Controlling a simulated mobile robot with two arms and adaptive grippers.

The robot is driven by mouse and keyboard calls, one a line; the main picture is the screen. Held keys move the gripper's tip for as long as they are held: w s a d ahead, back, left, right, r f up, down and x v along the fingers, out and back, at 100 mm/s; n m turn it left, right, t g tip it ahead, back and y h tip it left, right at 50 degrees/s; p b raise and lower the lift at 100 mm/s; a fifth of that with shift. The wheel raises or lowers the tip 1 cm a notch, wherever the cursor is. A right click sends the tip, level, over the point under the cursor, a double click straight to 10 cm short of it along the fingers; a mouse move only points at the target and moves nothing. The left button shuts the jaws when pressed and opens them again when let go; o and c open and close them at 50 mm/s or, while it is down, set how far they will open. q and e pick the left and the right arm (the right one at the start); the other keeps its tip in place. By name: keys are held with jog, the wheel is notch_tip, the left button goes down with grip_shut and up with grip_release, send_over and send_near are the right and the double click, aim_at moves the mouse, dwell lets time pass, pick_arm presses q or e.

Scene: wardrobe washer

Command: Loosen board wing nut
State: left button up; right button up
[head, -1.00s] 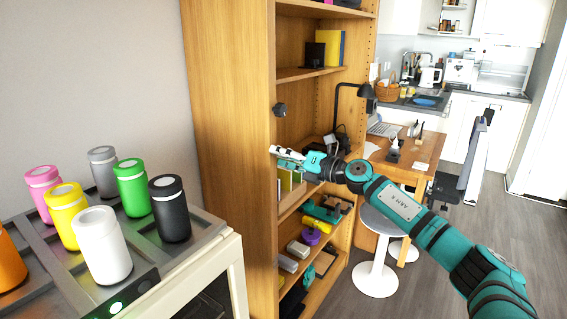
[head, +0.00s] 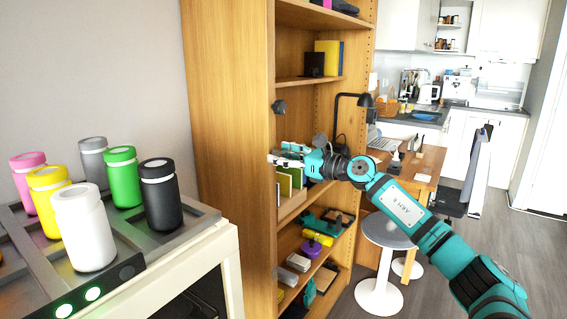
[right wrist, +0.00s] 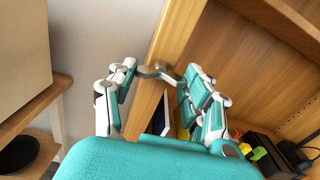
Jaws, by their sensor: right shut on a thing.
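A small grey metal piece, which looks like the wing nut (right wrist: 157,72), sits at the front edge of the wooden bookcase (head: 228,130). My right gripper (head: 277,158) is at that edge in the head view, reaching in from the right. In the right wrist view its two fingers (right wrist: 155,73) come from either side and are shut on the grey piece, which they partly cover. I cannot tell how the piece is turned. My left gripper is not in view.
A dark grey knob (head: 279,106) is on the bookcase edge above the gripper. Shelves behind hold books (head: 327,58) and small boxes. Coloured canisters (head: 84,228) stand on a rack at left. A round stool (head: 389,232) and desk stand to the right.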

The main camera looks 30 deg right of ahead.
jog(key=shift+n+b, duration=0.35)
jog(key=shift+n, duration=0.25)
jog(key=o, duration=1.2)
jog(key=shift+w+f, duration=0.1)
jog(key=shift+w, duration=0.05)
jog(key=shift+v, duration=6.05)
